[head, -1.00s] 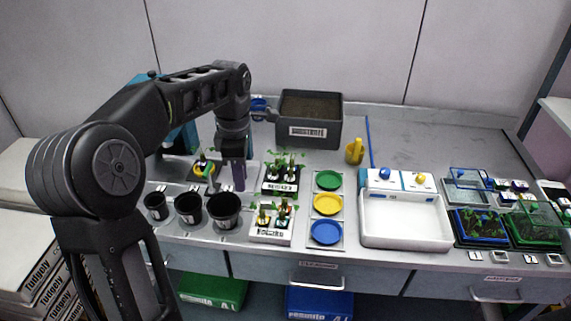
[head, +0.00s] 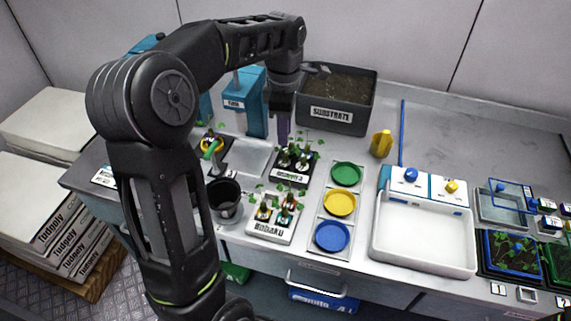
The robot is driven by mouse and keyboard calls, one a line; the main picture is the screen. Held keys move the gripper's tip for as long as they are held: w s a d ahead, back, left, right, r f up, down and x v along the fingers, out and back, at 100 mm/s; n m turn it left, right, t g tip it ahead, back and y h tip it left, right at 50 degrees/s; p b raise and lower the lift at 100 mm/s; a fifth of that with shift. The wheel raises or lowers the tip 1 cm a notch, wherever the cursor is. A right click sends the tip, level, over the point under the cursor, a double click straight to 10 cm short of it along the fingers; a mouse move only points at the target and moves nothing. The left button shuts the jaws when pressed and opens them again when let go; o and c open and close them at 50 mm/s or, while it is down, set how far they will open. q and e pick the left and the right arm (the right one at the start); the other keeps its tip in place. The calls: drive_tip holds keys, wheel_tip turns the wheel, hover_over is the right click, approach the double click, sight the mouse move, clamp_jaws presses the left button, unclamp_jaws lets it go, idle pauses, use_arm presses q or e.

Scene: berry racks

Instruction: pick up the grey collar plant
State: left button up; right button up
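Small seedlings with collars stand in a dark tray (head: 290,178) and in a white tray (head: 268,229) in front of it. The plants in the dark tray (head: 303,160) have pale or greyish collars, too small to tell which is grey.
A substrate box (head: 337,98) stands behind the dark tray. Green (head: 346,174), yellow (head: 340,204) and blue (head: 332,237) dishes stand to the right, beside a white basin (head: 424,240). A black pot (head: 225,200) is at left. The back right counter is clear.

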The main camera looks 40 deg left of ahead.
sight(285, 154)
use_arm(q)
drive_tip(key=shift+f, duration=0.75)
drive_tip(key=shift+f+p, duration=0.8)
drive_tip(key=shift+f, duration=1.8)
clamp_jaws()
